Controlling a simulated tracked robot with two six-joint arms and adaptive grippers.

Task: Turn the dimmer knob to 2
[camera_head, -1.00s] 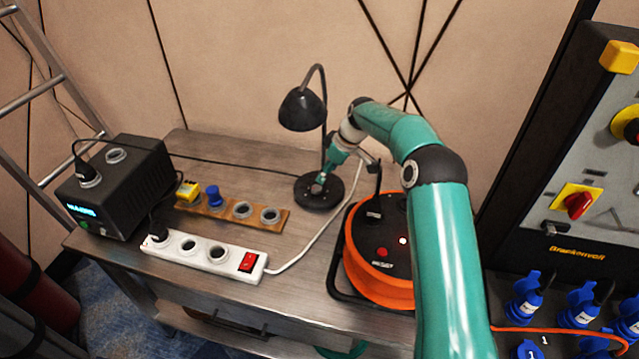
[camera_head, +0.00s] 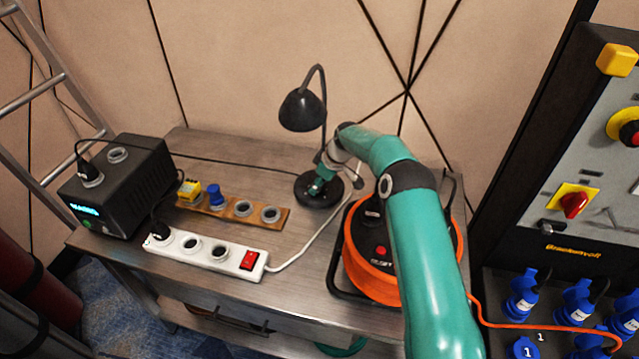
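A black desk lamp (camera_head: 303,110) with a curved neck stands at the back of the workbench. My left gripper is out of view.
An orange cable reel (camera_head: 372,283) stands right of the lamp, under my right arm. A white power strip (camera_head: 205,252), a wooden socket board (camera_head: 238,211) and a black power unit (camera_head: 122,186) are to the left. A control panel (camera_head: 590,165) is at the right.

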